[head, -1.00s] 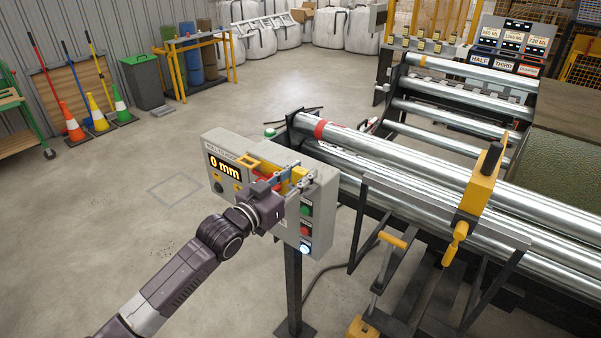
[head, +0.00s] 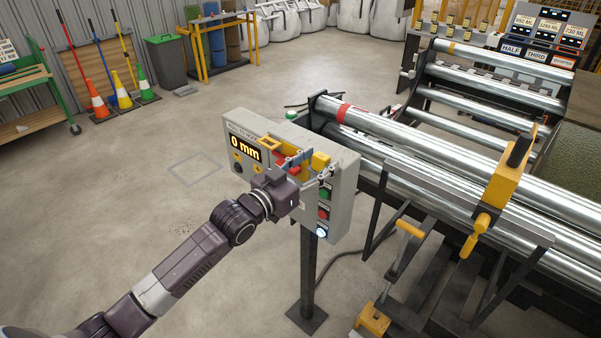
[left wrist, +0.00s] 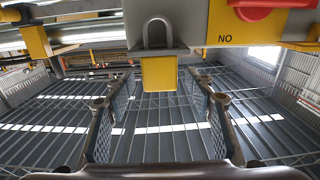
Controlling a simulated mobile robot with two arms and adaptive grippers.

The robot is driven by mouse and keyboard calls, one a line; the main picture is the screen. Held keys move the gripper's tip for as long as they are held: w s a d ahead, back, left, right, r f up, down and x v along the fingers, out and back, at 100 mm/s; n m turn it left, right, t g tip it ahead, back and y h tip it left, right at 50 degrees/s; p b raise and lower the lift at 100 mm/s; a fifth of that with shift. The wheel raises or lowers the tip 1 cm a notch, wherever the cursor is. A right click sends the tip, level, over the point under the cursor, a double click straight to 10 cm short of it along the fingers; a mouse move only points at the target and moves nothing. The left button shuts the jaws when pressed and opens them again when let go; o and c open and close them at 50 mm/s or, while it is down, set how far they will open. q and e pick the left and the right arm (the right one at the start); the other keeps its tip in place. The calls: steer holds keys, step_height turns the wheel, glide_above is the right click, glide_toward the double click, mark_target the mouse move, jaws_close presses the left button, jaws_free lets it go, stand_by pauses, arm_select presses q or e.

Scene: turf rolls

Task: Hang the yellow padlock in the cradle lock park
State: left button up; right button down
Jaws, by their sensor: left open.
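The yellow padlock (head: 321,160) shows at the upper right of the grey control box (head: 345,190), just beyond my left gripper (head: 312,175). In the left wrist view the padlock (left wrist: 158,75) has a square yellow body and a grey shackle set against a grey block. My left gripper (left wrist: 163,84) is open there, with one finger on each side of the padlock body and visible gaps on both sides. I cannot make out the cradle lock park for certain. My right gripper is not in view.
A red switch handle (head: 287,168) sits beside the padlock on a yellow plate, close to my fingers. The box stands on a post (head: 308,270). Long steel rollers (head: 430,155) and a yellow clamp (head: 494,185) lie right.

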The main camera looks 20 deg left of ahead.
arm_select(q)
steer(key=v, duration=1)
steer(key=shift+s, duration=0.25)
steer(key=shift+a+r, duration=0.1)
